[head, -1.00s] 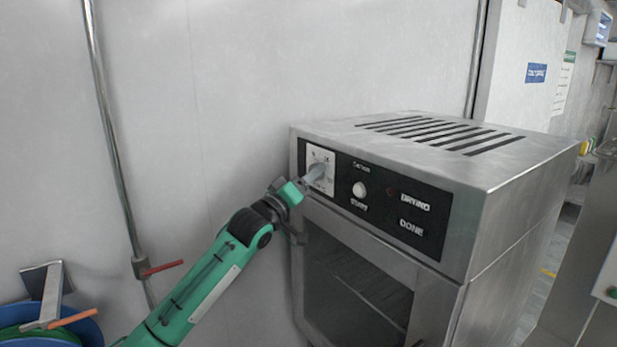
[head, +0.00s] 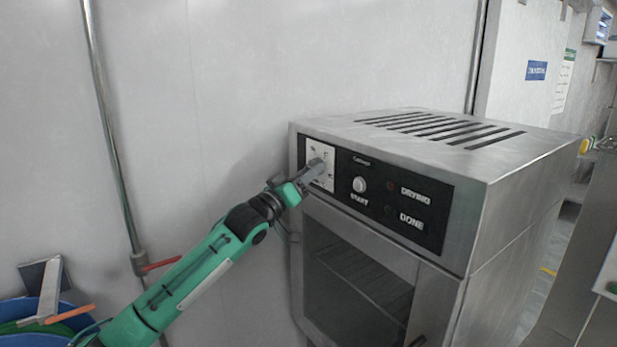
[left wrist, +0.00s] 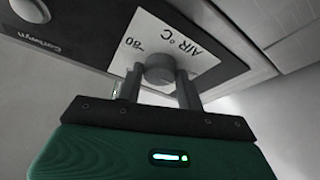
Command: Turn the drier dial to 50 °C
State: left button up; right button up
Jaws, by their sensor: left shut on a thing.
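The drier (head: 440,190) is a steel box with a black control panel. Its dial (left wrist: 160,70) is a round grey knob on a white plate (head: 319,152) at the panel's left end. My left gripper (head: 316,168) is shut on the dial, with one finger on either side of it in the left wrist view (left wrist: 160,84). The plate shows "AIR °C" and "80" there; other marks are hidden or too small to read, so the dial's setting cannot be told. My right gripper is not in view.
A white START button (head: 359,185) and DRYING and DONE labels sit right of the dial. The drier's glass door (head: 358,275) is below. A wall pipe with a red-handled valve (head: 160,264) and a blue bin (head: 30,312) are at left.

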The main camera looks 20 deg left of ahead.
pick_arm(q)
jog(key=shift+w+a+r+m+g+h+p, duration=0.15)
jog(key=shift+m+g+h+p, duration=0.55)
jog(key=shift+m, duration=1.85)
jog(key=shift+w+a+f+m+g+h+p, duration=0.1)
jog(key=shift+m+g+h+p, duration=0.2)
jog(key=shift+m+g+h, duration=1.55)
jog(key=shift+w+a+r+m+t+h+p, duration=0.2)
jog(key=shift+m+p, duration=0.3)
jog(key=shift+m, duration=2.8)
jog(key=shift+s+f+m+g, duration=0.15)
jog(key=shift+f+m+g, duration=0.05)
jog(key=shift+m+g, duration=0.15)
jog(key=o, duration=1)
